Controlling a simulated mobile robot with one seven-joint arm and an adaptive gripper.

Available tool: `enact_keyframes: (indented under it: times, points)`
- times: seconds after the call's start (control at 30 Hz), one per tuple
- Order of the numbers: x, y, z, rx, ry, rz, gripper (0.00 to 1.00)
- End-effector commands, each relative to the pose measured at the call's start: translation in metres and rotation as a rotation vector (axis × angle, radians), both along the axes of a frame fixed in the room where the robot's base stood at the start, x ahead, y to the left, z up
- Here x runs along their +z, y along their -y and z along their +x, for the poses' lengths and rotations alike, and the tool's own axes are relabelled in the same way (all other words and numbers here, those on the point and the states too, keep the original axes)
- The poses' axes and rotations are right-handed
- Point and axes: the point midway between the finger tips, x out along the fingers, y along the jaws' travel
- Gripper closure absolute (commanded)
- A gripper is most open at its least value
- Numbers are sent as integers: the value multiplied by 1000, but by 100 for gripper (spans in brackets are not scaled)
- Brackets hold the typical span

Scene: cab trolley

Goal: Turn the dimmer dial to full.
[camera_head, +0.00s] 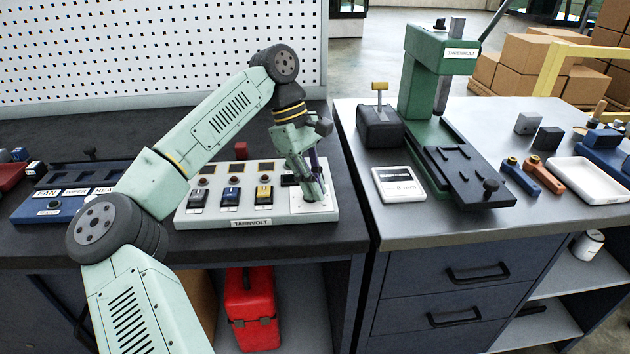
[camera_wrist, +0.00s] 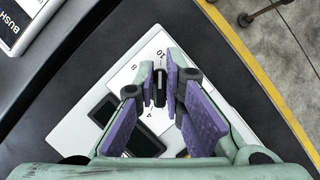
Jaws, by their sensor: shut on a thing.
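The dimmer dial (camera_wrist: 159,88) is a small dark knob on a white scale plate with printed numbers, among them 4, 8 and 10, in the wrist view. My gripper (camera_wrist: 162,84) has its purple-padded fingers on either side of the dial, shut on it. In the head view my gripper (camera_head: 313,195) points down at the white plate (camera_head: 325,207) at the right end of the pale TARNVOLT panel (camera_head: 252,223). The dial itself is hidden there behind the fingers. Which number the dial points at is hard to tell.
Several rocker switches (camera_head: 231,198) stand left of the dial on the same panel. A blue switch box (camera_head: 55,210) lies further left. A red toolbox (camera_head: 252,310) sits below.

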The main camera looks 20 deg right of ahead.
Motion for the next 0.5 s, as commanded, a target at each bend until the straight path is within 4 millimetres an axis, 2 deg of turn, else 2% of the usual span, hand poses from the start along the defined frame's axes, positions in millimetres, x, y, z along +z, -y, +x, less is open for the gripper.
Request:
enact_keyframes:
  times: [0.5]
  points:
    - [0, -1, 0, -49, 2, 0, 100]
